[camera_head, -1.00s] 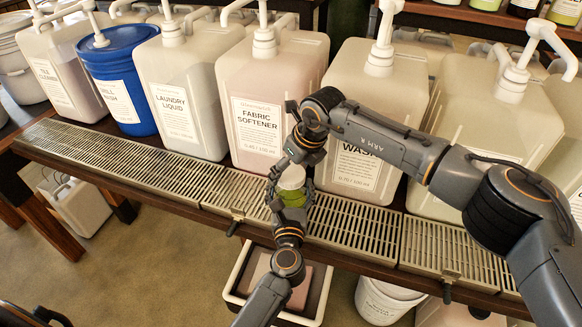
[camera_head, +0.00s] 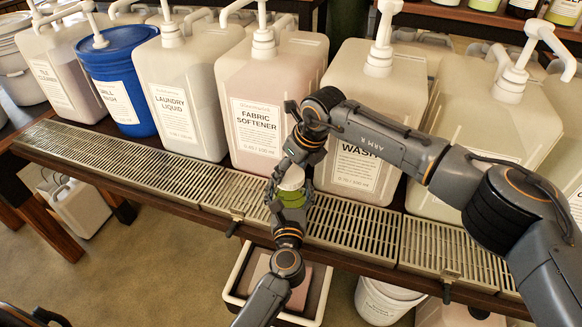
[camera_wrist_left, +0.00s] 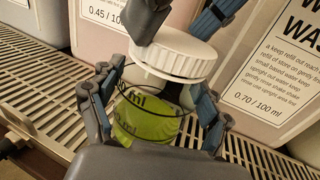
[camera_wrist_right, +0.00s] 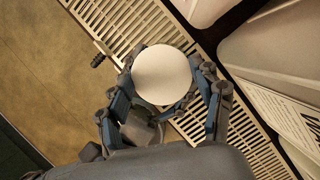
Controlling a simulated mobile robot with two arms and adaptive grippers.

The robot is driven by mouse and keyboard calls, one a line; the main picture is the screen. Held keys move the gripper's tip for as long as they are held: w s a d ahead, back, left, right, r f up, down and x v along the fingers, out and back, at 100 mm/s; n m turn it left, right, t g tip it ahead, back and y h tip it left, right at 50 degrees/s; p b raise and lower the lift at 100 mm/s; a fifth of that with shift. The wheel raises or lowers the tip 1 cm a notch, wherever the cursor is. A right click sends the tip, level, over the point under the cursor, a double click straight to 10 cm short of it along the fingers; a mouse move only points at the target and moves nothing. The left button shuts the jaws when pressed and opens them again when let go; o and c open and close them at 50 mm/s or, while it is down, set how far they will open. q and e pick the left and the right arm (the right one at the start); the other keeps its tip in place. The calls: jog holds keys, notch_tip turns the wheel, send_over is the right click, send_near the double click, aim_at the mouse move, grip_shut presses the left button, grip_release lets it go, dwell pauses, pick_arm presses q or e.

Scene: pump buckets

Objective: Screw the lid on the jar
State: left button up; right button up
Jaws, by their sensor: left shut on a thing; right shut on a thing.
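The jar (camera_wrist_left: 145,118) is green-filled with dark markings and stands between the fingers of my left gripper (camera_wrist_left: 150,112), which is shut on it. The jar also shows in the head view (camera_head: 291,199). The white ribbed lid (camera_wrist_left: 175,52) sits at the jar's mouth and looks slightly tilted in the left wrist view. My right gripper (camera_wrist_right: 165,100) is shut on the lid, seen from above as a white disc (camera_wrist_right: 162,75). The right fingers reach the lid's sides. Whether the threads engage is hidden.
A metal drip grate (camera_head: 350,225) runs along the shelf below the grippers. Large pump containers stand behind it, including fabric softener (camera_head: 262,90) and laundry liquid (camera_head: 180,85). A white bin (camera_head: 240,285) and a bucket (camera_head: 385,300) are below the shelf edge.

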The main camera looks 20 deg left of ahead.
jog(key=shift+s+a+f, duration=0.1)
jog(key=shift+s+f, duration=0.05)
jog(key=shift+s, duration=0.05)
jog(key=m+t+h, duration=0.1)
jog(key=m, duration=0.3)
jog(key=shift+m, duration=0.4)
jog(key=m+h, duration=0.1)
jog(key=m, duration=0.1)
jog(key=m+t+h, duration=0.1)
jog(key=m, duration=0.2)
jog(key=shift+a, duration=0.1)
jog(key=o, duration=1.4)
jog(key=shift+f+m, duration=0.1)
jog(key=shift+m, duration=0.2)
jog(key=shift+c, duration=0.2)
jog(key=shift+w, duration=0.15)
jog(key=v, duration=1.2)
